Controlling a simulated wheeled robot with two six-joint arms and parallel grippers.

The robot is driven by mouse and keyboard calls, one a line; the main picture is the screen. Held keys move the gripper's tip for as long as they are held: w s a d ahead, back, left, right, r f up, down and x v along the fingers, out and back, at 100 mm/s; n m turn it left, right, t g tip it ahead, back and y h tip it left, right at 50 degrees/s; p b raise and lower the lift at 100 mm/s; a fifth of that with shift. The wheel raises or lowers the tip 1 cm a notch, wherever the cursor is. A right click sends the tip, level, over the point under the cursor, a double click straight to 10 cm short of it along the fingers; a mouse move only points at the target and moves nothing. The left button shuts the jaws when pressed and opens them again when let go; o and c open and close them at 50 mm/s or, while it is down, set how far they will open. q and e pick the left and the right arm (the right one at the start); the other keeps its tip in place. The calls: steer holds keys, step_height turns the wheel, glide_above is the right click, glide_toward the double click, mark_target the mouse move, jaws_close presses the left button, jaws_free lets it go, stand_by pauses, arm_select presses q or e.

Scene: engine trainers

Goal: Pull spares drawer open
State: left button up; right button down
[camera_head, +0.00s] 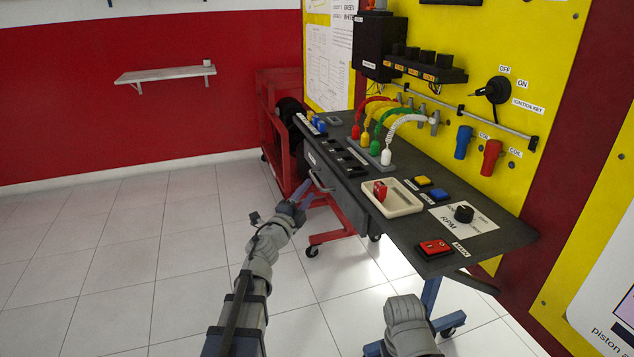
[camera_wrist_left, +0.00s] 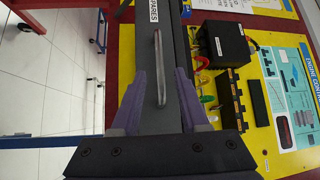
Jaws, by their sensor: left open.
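The spares drawer (camera_head: 341,196) is in the front of the dark bench and looks shut. Its label (camera_wrist_left: 153,10) reads "SPARES" in the left wrist view. The drawer's metal bar handle (camera_wrist_left: 158,66) runs lengthwise there, also visible in the head view (camera_head: 319,183). My left gripper (camera_head: 306,190) is at the drawer front by the handle. Its purple fingers (camera_wrist_left: 159,75) are open, one on each side of the handle in the picture. I cannot tell whether they touch it. My right arm shows at the bottom; its gripper is out of view.
The bench top (camera_head: 405,222) holds a cream tray (camera_head: 403,208) with a red part, coloured plugs and switches. A red cart (camera_head: 283,120) stands beyond the bench's far end. The yellow panel (camera_head: 470,100) is behind. The tiled floor (camera_head: 120,240) in front is clear.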

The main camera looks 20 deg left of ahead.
mark_target(316, 179)
arm_select(q)
steer(key=x, duration=0.6)
steer(key=shift+w+p, duration=0.1)
steer(key=shift+p, duration=0.25)
jaws_close()
stand_by(1.0)
